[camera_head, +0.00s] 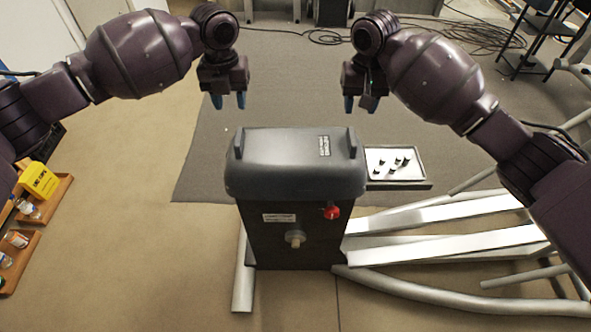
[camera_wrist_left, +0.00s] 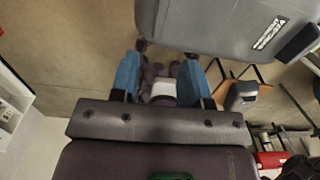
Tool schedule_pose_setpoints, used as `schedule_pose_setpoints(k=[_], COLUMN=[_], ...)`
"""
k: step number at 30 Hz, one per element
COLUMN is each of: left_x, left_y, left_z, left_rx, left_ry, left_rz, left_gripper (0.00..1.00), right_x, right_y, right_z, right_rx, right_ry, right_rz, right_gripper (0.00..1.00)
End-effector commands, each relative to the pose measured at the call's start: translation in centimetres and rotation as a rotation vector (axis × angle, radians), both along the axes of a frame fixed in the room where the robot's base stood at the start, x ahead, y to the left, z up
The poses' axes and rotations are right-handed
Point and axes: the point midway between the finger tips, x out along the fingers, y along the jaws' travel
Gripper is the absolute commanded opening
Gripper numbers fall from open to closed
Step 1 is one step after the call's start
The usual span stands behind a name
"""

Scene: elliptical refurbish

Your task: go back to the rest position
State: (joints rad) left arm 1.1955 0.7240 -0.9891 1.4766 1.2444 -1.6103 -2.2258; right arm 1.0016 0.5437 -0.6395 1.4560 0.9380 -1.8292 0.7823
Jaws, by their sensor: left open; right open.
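My left gripper (camera_head: 229,101) hangs at the upper left of the machine, fingers pointing down, open and empty. In the left wrist view its two blue fingers (camera_wrist_left: 170,75) stand apart with nothing between them. My right gripper (camera_head: 361,104) hangs at the upper right of the machine, fingers down, apart and empty. Both grippers are clear of the dark grey machine housing (camera_head: 293,170), which stands between and in front of them. The housing also shows at the top of the left wrist view (camera_wrist_left: 215,25).
A tray (camera_head: 425,184) with several small dark parts sits right of the housing. The machine has a red knob (camera_head: 331,212) and long pale rails (camera_head: 450,243) at right. Wooden bins (camera_head: 55,190) with a yellow box (camera_head: 38,181) stand at left. Black chairs (camera_head: 540,35) and cables are at the back right.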

Motion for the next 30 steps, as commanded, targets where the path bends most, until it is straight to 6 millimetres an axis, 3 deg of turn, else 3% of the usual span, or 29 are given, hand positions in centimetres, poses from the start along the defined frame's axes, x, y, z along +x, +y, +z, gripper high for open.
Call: schedule_pose_setpoints(k=[5, 22, 26, 30], left_x=[0.0, 0.0, 0.2, 1.6], left_y=[0.0, 0.0, -0.3, -1.1], left_z=[0.0, 0.0, 0.0, 0.2], left_rx=[0.0, 0.0, -0.018, -0.081], left_ry=[0.0, 0.0, -0.012, -0.098], left_rz=[0.0, 0.017, 0.126, 0.35], left_gripper=[0.42, 0.42, 0.42, 0.42], right_x=[0.0, 0.0, 0.3, 1.9], right_y=[0.0, 0.0, 0.3, 1.2], right_z=[0.8, 0.8, 0.8, 1.0], right_rx=[0.001, 0.0, 0.017, 0.062], right_ry=[-0.001, 0.0, -0.018, -0.128], right_rz=[0.0, 0.006, 0.045, 0.122], right_gripper=[0.42, 0.42, 0.42, 0.42])
